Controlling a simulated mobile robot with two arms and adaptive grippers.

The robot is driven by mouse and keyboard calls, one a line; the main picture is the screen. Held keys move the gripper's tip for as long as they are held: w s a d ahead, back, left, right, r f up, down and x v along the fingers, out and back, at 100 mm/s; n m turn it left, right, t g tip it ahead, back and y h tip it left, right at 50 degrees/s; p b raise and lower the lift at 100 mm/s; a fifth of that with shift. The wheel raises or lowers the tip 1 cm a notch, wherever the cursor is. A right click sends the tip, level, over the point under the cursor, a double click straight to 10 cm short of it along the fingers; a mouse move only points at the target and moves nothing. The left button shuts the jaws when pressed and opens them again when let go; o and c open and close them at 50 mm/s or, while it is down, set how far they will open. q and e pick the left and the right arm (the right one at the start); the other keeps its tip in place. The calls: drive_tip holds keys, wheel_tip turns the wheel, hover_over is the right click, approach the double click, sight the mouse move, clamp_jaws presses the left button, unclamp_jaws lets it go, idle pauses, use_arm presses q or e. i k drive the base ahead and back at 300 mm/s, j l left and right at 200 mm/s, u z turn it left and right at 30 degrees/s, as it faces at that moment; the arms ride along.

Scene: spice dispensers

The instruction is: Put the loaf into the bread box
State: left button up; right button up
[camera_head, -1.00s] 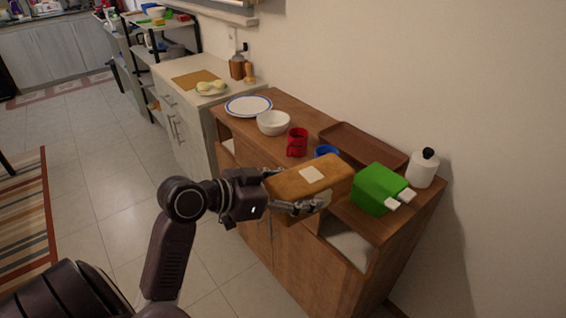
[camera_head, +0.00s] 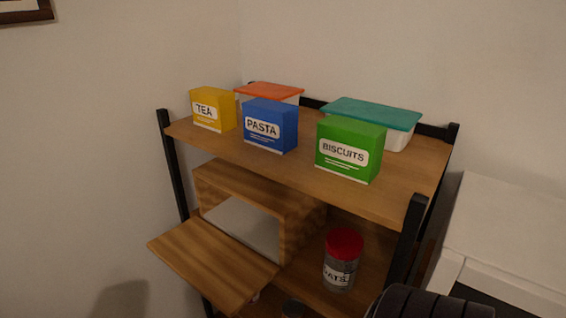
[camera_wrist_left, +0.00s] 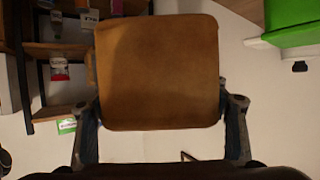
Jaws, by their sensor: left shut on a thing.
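The loaf (camera_wrist_left: 158,60) is a brown block that fills the middle of the left wrist view. My left gripper (camera_wrist_left: 162,112) is shut on the loaf, with one finger on each side. In the head view, the wooden bread box (camera_head: 305,222) stands on the lower shelf at the left. Its flap (camera_head: 213,268) hangs open toward the front, and a pale interior shows. Neither the loaf nor my grippers show clearly in the head view. My right gripper is not in view.
A red-lidded oats jar (camera_head: 341,262) stands right of the bread box. The upper shelf (camera_head: 300,165) above holds tea, pasta and biscuits boxes and two lidded tubs. Black posts (camera_head: 407,240) frame the shelf. A white unit (camera_head: 510,225) stands at the right.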

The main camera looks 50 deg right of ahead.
sight(275, 225)
drive_tip(key=j+z, duration=0.2)
drive_tip(key=z, duration=0.2)
drive_tip(key=j+z, duration=0.15)
drive_tip(key=z, duration=0.3)
drive_tip(key=j+z, duration=0.2)
drive_tip(key=z, duration=0.2)
drive_tip(key=j+z, duration=0.15)
drive_tip(key=z, duration=0.25)
drive_tip(key=j+z, duration=0.1)
drive_tip(key=z, duration=1.1)
drive_tip(key=i, duration=0.2)
